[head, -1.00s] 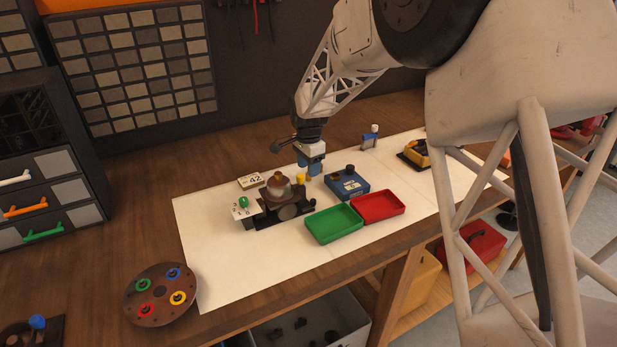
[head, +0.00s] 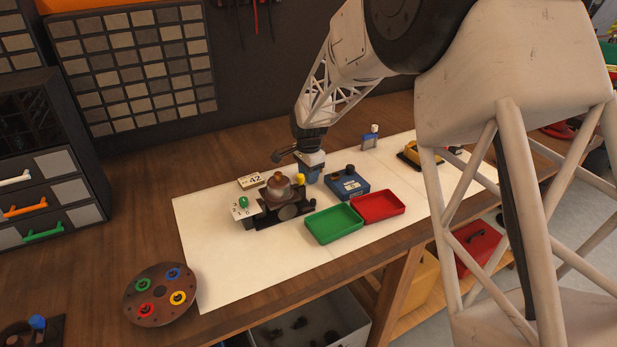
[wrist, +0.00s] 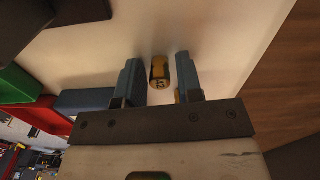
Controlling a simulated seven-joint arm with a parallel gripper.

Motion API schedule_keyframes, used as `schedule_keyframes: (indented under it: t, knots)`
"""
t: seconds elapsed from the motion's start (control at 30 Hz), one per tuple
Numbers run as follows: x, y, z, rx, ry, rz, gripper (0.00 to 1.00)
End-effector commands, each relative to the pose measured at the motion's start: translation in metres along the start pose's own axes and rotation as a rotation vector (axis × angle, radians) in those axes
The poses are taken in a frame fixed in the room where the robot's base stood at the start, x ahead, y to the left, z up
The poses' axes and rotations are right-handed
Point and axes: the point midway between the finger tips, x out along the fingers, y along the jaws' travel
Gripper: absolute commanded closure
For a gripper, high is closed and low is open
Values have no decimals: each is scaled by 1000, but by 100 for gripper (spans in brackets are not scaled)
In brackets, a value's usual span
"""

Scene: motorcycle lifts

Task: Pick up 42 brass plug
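A small brass-yellow plug (wrist: 159,72) with a dark band and a label that seems to read 42 shows in the wrist view. It is between the two blue fingers of my gripper (wrist: 158,64), with a gap on each side. The gripper is open. In the head view my gripper (head: 312,176) is low over the white sheet, behind the fixture and left of the blue box. A small yellow piece (head: 300,179) shows in front of it; I cannot tell whether this is the plug.
The blue box (head: 347,184), green tray (head: 334,238) and red tray (head: 378,219) are to the right. A round plate with colored rings (head: 160,322) lies front left.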

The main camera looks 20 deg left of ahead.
Motion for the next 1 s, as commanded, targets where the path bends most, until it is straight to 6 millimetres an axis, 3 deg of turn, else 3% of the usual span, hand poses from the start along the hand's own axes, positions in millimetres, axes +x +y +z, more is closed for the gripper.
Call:
schedule_keyframes:
  t: [0.03, 0.2, 0.67, 1.0]
  knots:
    - [0, 0, 0, 0, 0, 0, 74]
    - [0, 0, 0, 0, 0, 0, 100]
    - [-6, 0, 0, 0, 0, 0, 100]
    - [-37, 4, 2, 0, 0, 0, 100]
